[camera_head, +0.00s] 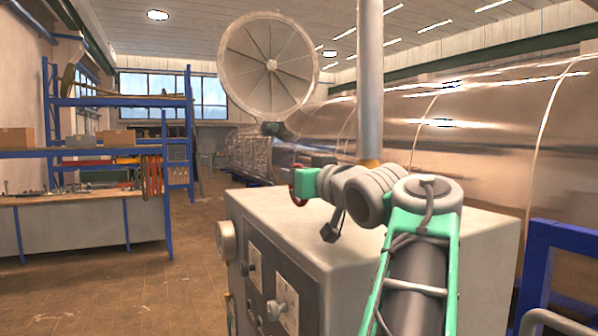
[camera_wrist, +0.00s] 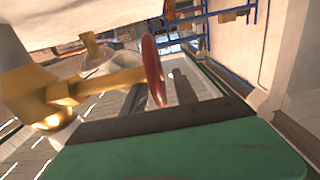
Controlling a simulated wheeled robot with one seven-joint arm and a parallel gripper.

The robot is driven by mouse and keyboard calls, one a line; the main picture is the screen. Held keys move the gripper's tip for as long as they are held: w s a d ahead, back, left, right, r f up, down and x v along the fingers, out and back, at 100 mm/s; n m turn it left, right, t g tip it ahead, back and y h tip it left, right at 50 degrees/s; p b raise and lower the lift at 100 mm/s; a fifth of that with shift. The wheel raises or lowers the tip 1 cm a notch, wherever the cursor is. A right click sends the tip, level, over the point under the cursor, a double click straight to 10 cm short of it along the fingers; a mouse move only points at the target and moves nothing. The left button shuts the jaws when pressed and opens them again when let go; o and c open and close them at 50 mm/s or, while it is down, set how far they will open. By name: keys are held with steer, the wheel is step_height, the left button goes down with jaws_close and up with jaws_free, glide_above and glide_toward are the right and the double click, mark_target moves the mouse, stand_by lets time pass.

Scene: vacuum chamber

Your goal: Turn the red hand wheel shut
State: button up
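The red hand wheel (camera_wrist: 153,70) shows nearly edge-on in the wrist view, on a brass valve stem (camera_wrist: 105,86) that comes in from the left. My gripper (camera_wrist: 158,82) has one dark finger to the right of the wheel and one to its left, partly behind the brass stem. The wheel's rim lies between the fingers, with a visible gap on the right side, so the gripper looks open. In the head view the red wheel (camera_head: 300,187) shows only in part at the end of my gripper (camera_head: 308,182), above the grey cabinet's far left edge.
The grey cabinet (camera_head: 420,250) with knobs on its front stands below my arm. The large shiny chamber (camera_head: 480,130) fills the right. Blue shelving (camera_head: 120,102) and a workbench (camera_head: 85,220) stand left, with open floor between.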

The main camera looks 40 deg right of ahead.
jaws_close()
stand_by(0.3)
stand_by(0.3)
